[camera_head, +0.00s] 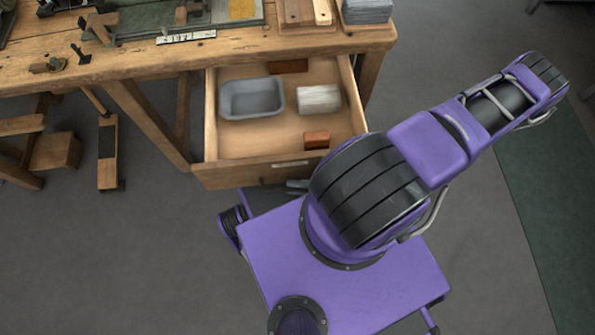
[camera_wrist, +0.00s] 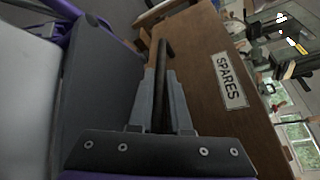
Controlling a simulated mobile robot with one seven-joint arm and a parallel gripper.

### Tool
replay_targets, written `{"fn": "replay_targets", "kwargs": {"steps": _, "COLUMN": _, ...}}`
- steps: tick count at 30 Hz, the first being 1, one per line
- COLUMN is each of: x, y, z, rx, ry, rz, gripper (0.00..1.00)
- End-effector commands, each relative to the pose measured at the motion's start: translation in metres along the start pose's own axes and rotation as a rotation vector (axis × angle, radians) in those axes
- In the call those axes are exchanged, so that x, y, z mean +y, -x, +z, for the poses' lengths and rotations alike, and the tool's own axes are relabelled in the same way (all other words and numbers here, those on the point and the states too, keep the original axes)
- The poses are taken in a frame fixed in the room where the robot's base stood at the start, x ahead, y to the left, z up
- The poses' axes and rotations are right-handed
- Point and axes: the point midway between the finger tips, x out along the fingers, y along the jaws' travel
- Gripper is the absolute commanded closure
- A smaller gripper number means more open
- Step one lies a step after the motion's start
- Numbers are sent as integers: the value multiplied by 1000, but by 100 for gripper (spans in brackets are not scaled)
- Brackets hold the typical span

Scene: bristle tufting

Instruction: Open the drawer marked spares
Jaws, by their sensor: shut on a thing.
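The drawer (camera_head: 270,137) under the workbench stands pulled out, its inside showing in the head view. Its wooden front carries a white label reading SPARES (camera_wrist: 230,81) in the wrist view. A dark bar handle (camera_wrist: 162,60) sits on that front. My gripper (camera_wrist: 163,78) is shut on the handle, one finger on each side of it. In the head view my arm and base hide most of my gripper, near the drawer's front edge.
The drawer holds a grey tray (camera_head: 281,98), a pale block (camera_head: 319,99) and reddish-brown blocks (camera_head: 316,139). The wooden workbench (camera_head: 130,58) carries tools and boards. A wooden stand (camera_head: 108,150) is at left. Floor (camera_head: 120,260) is clear at lower left.

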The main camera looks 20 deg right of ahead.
Motion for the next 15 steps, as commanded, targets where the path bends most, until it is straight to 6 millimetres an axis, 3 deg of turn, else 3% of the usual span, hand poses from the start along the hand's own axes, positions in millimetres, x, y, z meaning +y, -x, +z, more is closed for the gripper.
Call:
{"fn": "replay_targets", "kwargs": {"steps": 11, "x": 0, "y": 1, "z": 0, "rx": 1, "ry": 1, "rz": -1, "gripper": 100}}
{"fn": "replay_targets", "kwargs": {"steps": 12, "x": 0, "y": 1, "z": 0, "rx": 1, "ry": 1, "rz": -1, "gripper": 78}}
{"fn": "replay_targets", "kwargs": {"steps": 15, "x": 0, "y": 1, "z": 0, "rx": 1, "ry": 1, "rz": -1, "gripper": 60}}
